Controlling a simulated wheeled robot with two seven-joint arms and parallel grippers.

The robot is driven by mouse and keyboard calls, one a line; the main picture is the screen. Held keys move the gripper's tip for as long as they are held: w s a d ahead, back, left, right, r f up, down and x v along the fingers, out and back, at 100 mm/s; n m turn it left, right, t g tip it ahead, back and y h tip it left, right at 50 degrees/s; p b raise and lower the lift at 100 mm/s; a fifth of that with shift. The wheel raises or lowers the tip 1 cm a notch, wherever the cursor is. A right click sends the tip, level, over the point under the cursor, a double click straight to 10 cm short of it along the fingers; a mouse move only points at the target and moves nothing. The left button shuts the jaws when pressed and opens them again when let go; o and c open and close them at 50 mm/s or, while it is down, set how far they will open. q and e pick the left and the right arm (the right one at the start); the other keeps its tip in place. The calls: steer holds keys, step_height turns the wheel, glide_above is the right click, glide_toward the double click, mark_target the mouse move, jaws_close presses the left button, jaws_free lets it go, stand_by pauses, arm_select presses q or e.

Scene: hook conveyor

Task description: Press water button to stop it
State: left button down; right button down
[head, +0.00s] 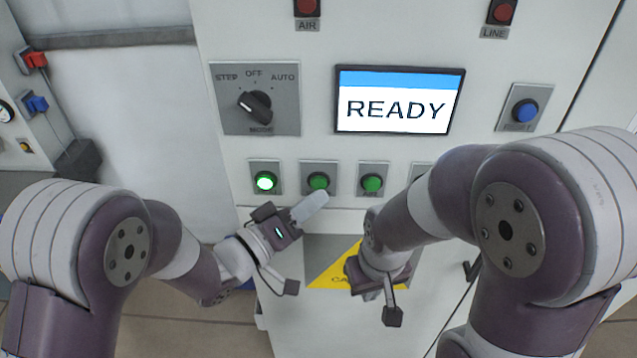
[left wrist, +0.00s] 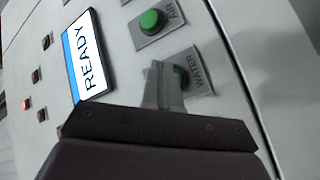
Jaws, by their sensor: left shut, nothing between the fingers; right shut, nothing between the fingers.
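The water button (head: 318,181) is a green push button, second from the left in the row under the screen on the white panel. It looks unlit. In the left wrist view the water button (left wrist: 181,77), beside its WATER label, is partly covered by the fingers. My left gripper (head: 314,203) is shut and empty, its pale fingers just below and in front of this button. In the left wrist view the left gripper (left wrist: 162,85) points at it; I cannot tell whether it touches. My right gripper (head: 362,278) is shut and empty, lower, near a yellow caution sign; its fingers are mostly hidden.
A lit green button (head: 265,181) is left of the water button; the green AIR button (head: 372,183) is right. A fourth button (head: 420,171) is mostly hidden by my right arm. Above are the mode knob (head: 255,106), READY screen (head: 398,108) and blue reset button (head: 525,110).

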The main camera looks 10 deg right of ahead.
arm_select(q)
steer(key=shift+s, duration=0.1)
steer(key=s, duration=0.2)
steer(key=s+a, duration=0.1)
steer(key=s, duration=0.1)
steer(key=shift+s+a, duration=0.2)
steer(key=shift+s, duration=0.1)
stand_by(0.8)
